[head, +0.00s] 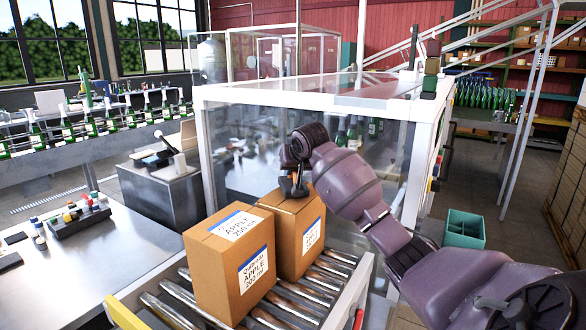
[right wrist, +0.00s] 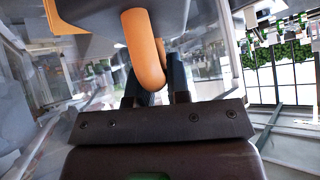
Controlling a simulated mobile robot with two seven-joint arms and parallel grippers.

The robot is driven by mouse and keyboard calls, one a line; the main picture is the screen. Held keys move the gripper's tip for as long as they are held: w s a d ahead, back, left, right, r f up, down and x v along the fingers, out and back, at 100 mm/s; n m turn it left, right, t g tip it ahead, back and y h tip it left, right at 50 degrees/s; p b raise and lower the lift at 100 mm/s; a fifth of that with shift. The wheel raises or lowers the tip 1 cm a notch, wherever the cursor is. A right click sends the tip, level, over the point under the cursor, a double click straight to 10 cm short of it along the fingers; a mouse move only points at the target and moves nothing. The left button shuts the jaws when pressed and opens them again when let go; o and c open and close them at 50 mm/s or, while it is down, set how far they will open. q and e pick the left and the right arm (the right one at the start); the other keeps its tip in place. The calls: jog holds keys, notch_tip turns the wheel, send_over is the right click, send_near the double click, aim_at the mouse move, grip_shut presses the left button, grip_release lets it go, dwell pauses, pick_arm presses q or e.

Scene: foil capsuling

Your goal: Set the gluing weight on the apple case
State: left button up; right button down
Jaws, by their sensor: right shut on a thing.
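The cardboard apple case (head: 230,265) stands on the roller conveyor, with labels reading "APPLE" on its top and side. A second cardboard case (head: 312,222) stands right behind it; its label is too small to read. My right gripper (head: 294,170) is over the top of this rear case. In the right wrist view, the gripper (right wrist: 160,86) is shut on the orange handle (right wrist: 145,50) of the gluing weight, whose grey body (right wrist: 100,14) shows at the top edge. My left gripper is out of view.
The roller conveyor (head: 272,318) runs beneath the cases. A clear-walled machine with a white frame (head: 290,98) stands close behind. A steel table (head: 75,262) with small bottles in a rack (head: 80,218) is at left. A teal crate (head: 464,228) sits at right.

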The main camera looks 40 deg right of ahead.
jog(key=shift+f, duration=0.35)
dwell(0.4)
jog(key=c, duration=1.1)
grip_release()
jog(key=shift+o, duration=0.5)
jog(key=shift+f, duration=0.2)
jog(key=b+v, duration=0.1)
jog(key=v, duration=1)
